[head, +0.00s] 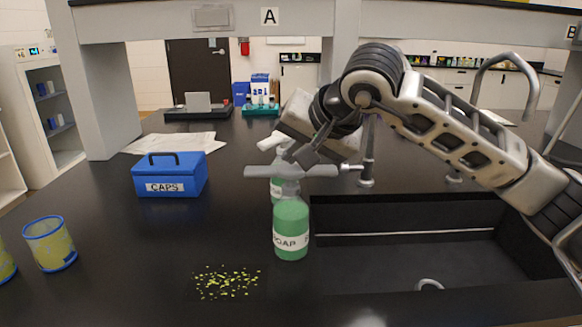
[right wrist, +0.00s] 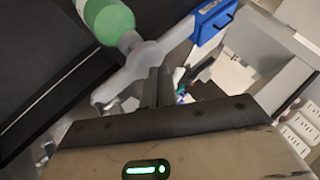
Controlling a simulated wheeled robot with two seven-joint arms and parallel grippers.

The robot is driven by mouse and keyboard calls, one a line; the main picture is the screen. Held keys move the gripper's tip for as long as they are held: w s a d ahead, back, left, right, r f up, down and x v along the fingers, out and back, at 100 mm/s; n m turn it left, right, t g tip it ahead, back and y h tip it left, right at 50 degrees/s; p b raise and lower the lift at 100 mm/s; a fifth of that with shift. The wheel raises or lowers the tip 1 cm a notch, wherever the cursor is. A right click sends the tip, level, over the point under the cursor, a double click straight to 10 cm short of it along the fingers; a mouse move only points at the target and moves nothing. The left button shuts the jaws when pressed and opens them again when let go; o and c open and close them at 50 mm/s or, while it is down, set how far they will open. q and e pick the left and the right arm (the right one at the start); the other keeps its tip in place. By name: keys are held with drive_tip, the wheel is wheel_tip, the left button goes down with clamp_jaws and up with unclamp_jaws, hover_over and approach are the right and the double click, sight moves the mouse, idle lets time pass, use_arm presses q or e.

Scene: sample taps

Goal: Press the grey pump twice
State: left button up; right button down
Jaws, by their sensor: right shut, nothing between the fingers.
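A green bottle (head: 291,228) with a white label, partly readable as soap, stands upright on the black bench beside the sink. Its wide grey pump (head: 262,171) sits on top; it also shows in the right wrist view (right wrist: 143,56), with the green bottle (right wrist: 108,20) beyond. My right gripper (head: 292,161) is shut and empty, its fingertips right at the middle of the pump top. I cannot tell whether they touch it. A second bottle (head: 276,188) with a white pump (head: 272,142) stands just behind, partly hidden. My left gripper is out of view.
The black sink (head: 380,262) with metal taps lies to the right. A blue caps box (head: 170,178) and papers stand left. A blue-rimmed cup (head: 50,244) is at the far left. Yellow-green bits (head: 226,283) lie on the bench in front.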

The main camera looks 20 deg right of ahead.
sight(294, 169)
drive_tip(key=shift+f+b, duration=0.75)
drive_tip(key=shift+f, duration=0.15)
idle(0.6)
drive_tip(key=shift+r, duration=0.1)
drive_tip(key=shift+r+p, duration=0.85)
drive_tip(key=shift+r, duration=0.4)
drive_tip(key=shift+r+p, duration=0.3)
drive_tip(key=shift+r, duration=0.15)
wheel_tip(294, 169, up, 4)
drive_tip(key=p, duration=0.3)
drive_tip(key=shift+r, duration=0.15)
idle(1.6)
